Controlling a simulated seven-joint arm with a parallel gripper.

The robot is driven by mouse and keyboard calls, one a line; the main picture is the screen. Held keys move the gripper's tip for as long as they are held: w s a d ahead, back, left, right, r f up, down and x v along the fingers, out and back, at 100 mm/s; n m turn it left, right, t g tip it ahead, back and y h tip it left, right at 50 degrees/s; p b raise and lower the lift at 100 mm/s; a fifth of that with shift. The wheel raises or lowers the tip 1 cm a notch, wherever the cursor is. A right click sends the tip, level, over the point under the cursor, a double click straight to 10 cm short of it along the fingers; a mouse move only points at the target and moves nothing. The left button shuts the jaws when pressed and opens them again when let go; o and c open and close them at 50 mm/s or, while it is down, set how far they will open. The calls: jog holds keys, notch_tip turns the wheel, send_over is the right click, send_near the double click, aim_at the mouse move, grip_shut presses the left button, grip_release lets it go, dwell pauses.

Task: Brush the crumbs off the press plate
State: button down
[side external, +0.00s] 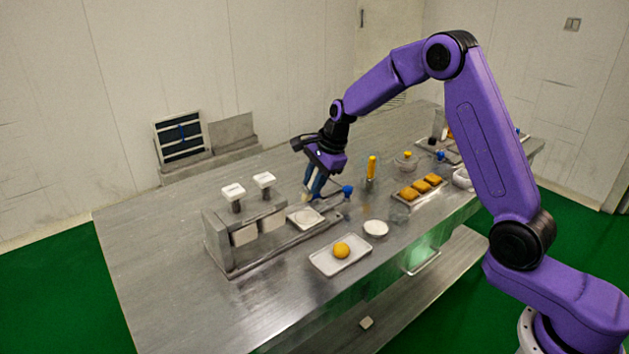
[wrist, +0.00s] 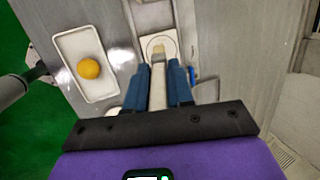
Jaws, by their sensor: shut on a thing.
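My gripper (side external: 313,188) is shut on a pale brush (wrist: 158,75), with blue fingers on either side of its handle. The light bristle end (side external: 304,197) points down at the press plate (side external: 305,218). The press plate is a white square with a round outline, and it also shows in the wrist view (wrist: 149,41). In the wrist view the bristle end overlaps the plate's middle. I cannot tell whether the bristles touch it. No crumbs can be made out at this size; the brush hides part of the plate.
The machine with two white-topped posts (side external: 240,226) stands left of the plate. A blue knob (side external: 348,190) is close on the right. A white tray (side external: 322,264) with an orange ball, a white disc (side external: 375,228) and a tray of orange blocks (side external: 404,197) lie nearby. The table's left end is clear.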

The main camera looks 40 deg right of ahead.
jog(key=x, duration=0.2)
jog(key=d+x, duration=0.1)
jog(key=x, duration=0.2)
jog(key=s+x, duration=0.1)
jog(key=x, duration=0.1)
jog(key=shift+w+d+f, duration=0.1)
jog(key=shift+f, duration=0.45)
jog(key=shift+w, duration=2)
jog(key=shift+s, duration=2.55)
jog(key=shift+w, duration=2.35)
jog(key=shift+w+d, duration=0.15)
jog(key=shift+w, duration=0.1)
jog(key=shift+d, duration=1.55)
jog(key=shift+s+a, duration=0.15)
jog(key=shift+s, duration=2.4)
jog(key=shift+w, duration=2.45)
jog(key=shift+s, duration=2.2)
notch_tip(320, 180, up, 8)
jog(key=shift+s, duration=0.35)
